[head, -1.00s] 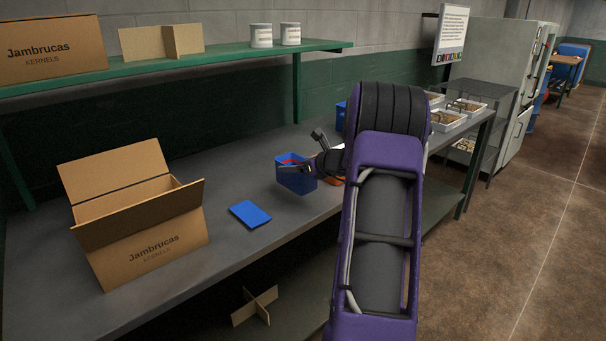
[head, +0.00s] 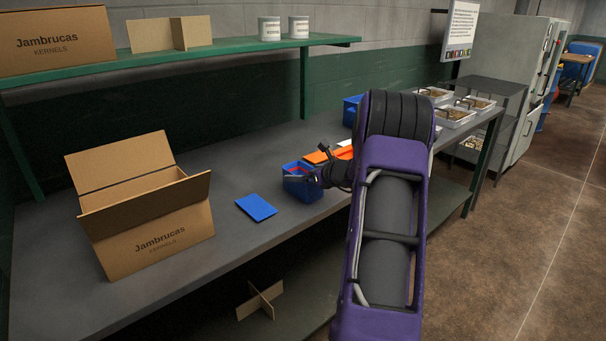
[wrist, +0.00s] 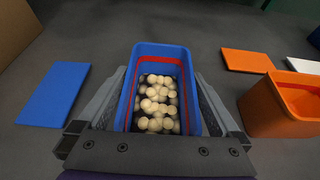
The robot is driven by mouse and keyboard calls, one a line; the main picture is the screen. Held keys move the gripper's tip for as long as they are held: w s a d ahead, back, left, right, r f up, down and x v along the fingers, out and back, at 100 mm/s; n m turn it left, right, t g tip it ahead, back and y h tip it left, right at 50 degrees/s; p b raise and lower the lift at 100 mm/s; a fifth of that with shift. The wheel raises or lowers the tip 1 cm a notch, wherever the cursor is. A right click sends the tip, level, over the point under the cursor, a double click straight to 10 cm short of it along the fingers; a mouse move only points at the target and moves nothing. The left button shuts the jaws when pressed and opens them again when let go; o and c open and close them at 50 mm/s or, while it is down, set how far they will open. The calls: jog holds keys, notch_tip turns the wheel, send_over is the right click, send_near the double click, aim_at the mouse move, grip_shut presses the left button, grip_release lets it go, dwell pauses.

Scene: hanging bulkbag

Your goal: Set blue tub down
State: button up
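The blue tub (head: 302,187) is upright, low at the bench top just right of the blue lid (head: 256,207). I cannot tell for sure whether its base touches the bench. In the wrist view the tub (wrist: 161,50) has a red line inside its rim and holds many pale round kernels or balls. My gripper (wrist: 161,95) has one finger along each side wall and appears shut on the tub. The blue lid also shows flat to the left in the wrist view (wrist: 54,94).
An orange tub (wrist: 282,104), an orange lid (wrist: 247,61) and a white item (wrist: 304,65) lie to the right. An open cardboard box (head: 155,235) stands at left. Another blue container (head: 351,110) is farther back. Bare bench lies between box and lid.

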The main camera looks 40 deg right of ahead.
jog(key=shift+r, duration=0.25)
jog(key=p+v, duration=0.1)
jog(key=v, duration=1.1)
